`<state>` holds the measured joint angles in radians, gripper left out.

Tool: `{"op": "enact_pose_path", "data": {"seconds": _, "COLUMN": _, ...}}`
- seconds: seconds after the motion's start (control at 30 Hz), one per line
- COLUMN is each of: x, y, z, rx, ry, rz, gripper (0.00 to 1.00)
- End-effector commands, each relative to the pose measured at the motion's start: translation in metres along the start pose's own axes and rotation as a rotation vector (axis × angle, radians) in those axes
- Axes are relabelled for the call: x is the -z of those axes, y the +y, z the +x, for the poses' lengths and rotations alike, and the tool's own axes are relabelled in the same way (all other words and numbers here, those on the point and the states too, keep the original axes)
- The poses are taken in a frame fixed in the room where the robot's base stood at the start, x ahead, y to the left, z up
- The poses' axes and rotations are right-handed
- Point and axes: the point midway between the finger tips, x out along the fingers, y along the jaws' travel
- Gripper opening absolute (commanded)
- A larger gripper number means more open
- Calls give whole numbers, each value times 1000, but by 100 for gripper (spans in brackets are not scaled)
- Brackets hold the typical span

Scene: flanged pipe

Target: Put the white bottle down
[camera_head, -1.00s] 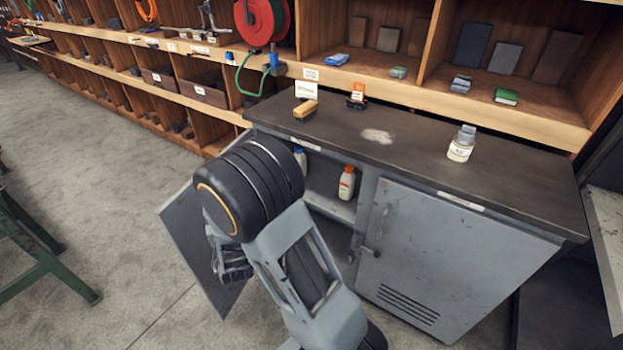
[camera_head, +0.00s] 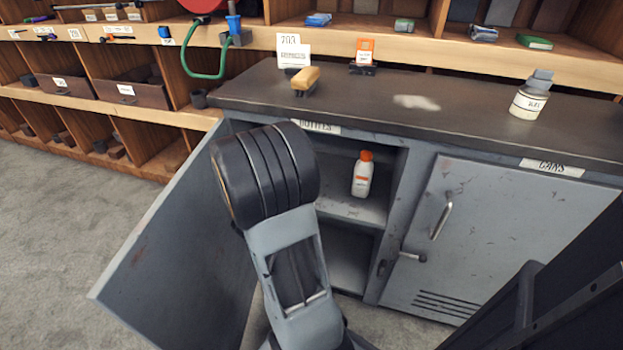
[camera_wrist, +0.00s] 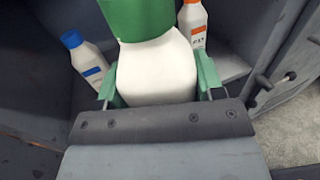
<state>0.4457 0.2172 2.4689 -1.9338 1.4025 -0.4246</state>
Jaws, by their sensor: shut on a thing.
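In the wrist view a white bottle (camera_wrist: 157,72) with a green top is between the green-padded fingers of my gripper (camera_wrist: 157,88). My gripper is shut on it. Its lower end is hidden by the gripper body. Behind it, inside the open cabinet, a blue-capped white bottle (camera_wrist: 88,62) leans in the picture at left. An orange-capped white bottle (camera_wrist: 193,22) is at right. The orange-capped bottle also stands on the cabinet shelf (camera_head: 352,207) in the head view. There my arm hides my gripper and the held bottle.
The cabinet's left door (camera_head: 180,250) is open; the right door (camera_head: 500,240) is shut. The worktop (camera_head: 440,125) carries a brush (camera_head: 305,80), a small orange-labelled item (camera_head: 364,55) and a jar (camera_head: 530,98). Shelf space shows left of the orange-capped bottle.

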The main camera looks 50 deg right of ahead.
Motion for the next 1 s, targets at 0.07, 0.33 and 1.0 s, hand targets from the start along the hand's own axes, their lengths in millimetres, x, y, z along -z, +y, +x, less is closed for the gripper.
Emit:
{"op": "enact_pose_path", "data": {"seconds": 0.07, "x": 4, "y": -4, "z": 10, "rx": 28, "ry": 0, "rz": 5, "gripper": 19}}
{"op": "enact_pose_path", "data": {"seconds": 0.33, "x": 6, "y": 13, "z": 74, "rx": 50, "ry": 0, "rz": 5, "gripper": 19}}
{"op": "enact_pose_path", "data": {"seconds": 1.0, "x": 21, "y": 58, "z": 189, "rx": 38, "ry": 2, "rz": 0, "gripper": 19}}
